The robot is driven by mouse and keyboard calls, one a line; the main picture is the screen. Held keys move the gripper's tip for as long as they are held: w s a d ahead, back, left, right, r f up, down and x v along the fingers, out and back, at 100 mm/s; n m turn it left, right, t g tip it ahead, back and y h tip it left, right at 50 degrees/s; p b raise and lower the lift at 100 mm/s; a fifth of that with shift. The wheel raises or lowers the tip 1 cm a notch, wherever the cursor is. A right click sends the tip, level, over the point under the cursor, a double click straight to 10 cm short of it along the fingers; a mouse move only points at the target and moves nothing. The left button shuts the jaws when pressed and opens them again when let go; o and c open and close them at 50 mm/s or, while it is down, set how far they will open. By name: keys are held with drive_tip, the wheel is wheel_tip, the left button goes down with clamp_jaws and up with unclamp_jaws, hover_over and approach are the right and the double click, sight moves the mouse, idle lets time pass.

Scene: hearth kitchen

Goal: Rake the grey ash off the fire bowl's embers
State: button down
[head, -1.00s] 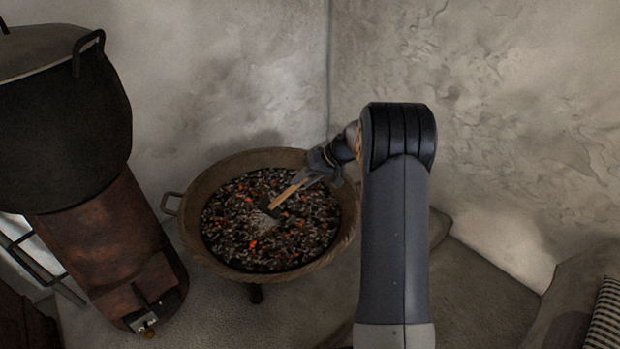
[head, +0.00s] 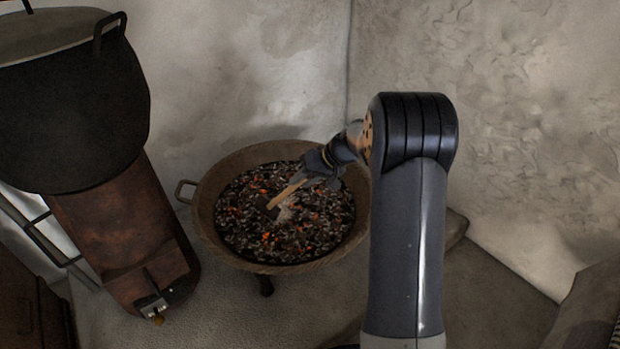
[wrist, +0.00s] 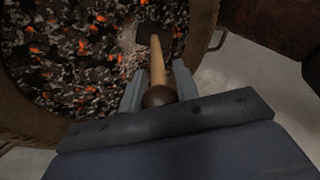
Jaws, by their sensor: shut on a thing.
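The fire bowl (head: 215,235) stands on the floor in the corner, filled with dark coals and orange glowing embers (head: 258,185). A small patch of pale grey ash (head: 285,214) lies on the coals near the middle, and it also shows in the wrist view (wrist: 128,42). My gripper (head: 316,178) is over the bowl's right side, shut on the wooden handle of a rake (head: 289,193). In the wrist view the handle (wrist: 158,70) sits between the fingers, and the dark rake head (wrist: 158,35) is at the ash patch's edge. Whether the head touches the coals is hard to tell.
A large black pot (head: 75,110) sits on a rusty stove (head: 130,235) left of the bowl. Plaster walls (head: 250,80) close in behind and to the right. Bare floor (head: 225,310) lies in front of the bowl.

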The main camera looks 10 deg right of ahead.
drive_tip(key=shift+a, duration=2.85)
drive_tip(key=shift+w+d+r+p, duration=0.75)
drive_tip(key=shift+w+d+p, duration=1.55)
drive_tip(key=shift+d, duration=4.65)
drive_tip(key=s+a+b, duration=0.4)
drive_tip(key=a+b, duration=0.1)
drive_tip(key=a, duration=0.9)
drive_tip(key=shift+s+r, duration=0.2)
drive_tip(key=shift+r, duration=0.25)
wheel_tip(320, 180, up, 6)
drive_tip(key=p, duration=0.3)
drive_tip(key=shift+p, duration=0.3)
